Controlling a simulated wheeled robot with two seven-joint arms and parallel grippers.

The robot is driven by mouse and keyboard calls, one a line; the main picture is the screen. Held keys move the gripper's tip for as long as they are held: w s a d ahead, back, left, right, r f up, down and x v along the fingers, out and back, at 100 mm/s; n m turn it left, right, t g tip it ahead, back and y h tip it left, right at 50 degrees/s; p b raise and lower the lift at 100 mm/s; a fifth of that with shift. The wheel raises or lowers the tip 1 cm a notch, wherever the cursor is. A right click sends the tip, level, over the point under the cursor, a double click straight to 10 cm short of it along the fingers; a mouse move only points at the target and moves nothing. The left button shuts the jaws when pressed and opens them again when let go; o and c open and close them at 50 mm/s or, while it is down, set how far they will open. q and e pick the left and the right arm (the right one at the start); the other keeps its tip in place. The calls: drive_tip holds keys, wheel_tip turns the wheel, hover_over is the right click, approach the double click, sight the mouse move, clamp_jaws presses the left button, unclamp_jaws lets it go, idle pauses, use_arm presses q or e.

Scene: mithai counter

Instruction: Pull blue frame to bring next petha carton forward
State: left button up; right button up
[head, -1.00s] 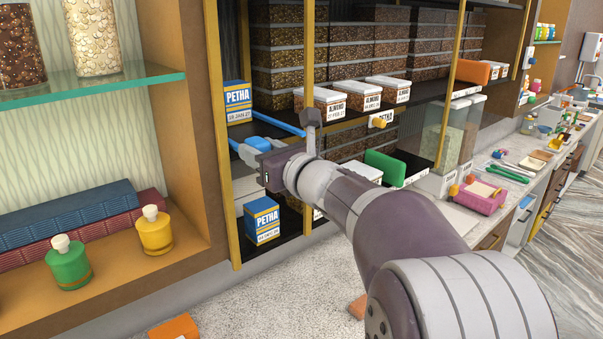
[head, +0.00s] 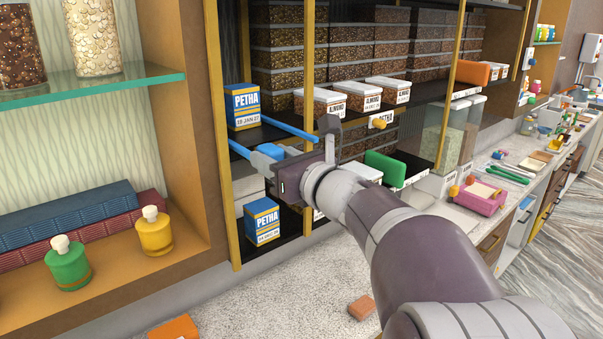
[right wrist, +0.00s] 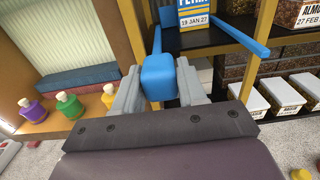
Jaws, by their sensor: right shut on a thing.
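The blue frame (head: 288,129) has two side rails that stick out past the shelf edge, with a blue block-like handle (right wrist: 159,76) in front. My right gripper (head: 268,153) is shut on this handle, one finger on each side in the right wrist view. A blue and white petha carton (head: 242,106) stands upright on the upper shelf, between the rails at their back. Its label reads 19 JAN 27 in the right wrist view (right wrist: 196,18). Another petha carton (head: 262,221) stands on the lower shelf, below the gripper. My left gripper is not in view.
A yellow post (head: 308,60) stands close by the right rail. Almond boxes (head: 320,101) line the shelf to the right. A green object (head: 384,167) juts out lower right. Orange blocks (head: 175,328) lie on the pale speckled surface below. Bottles (head: 155,231) stand at left.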

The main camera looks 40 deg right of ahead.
drive_tip(key=shift+s+d, duration=0.15)
drive_tip(key=shift+s, duration=1.3)
drive_tip(key=shift+s+d, duration=0.1)
drive_tip(key=shift+s, duration=1.3)
drive_tip(key=o, duration=1.4)
drive_tip(key=shift+s, duration=0.1)
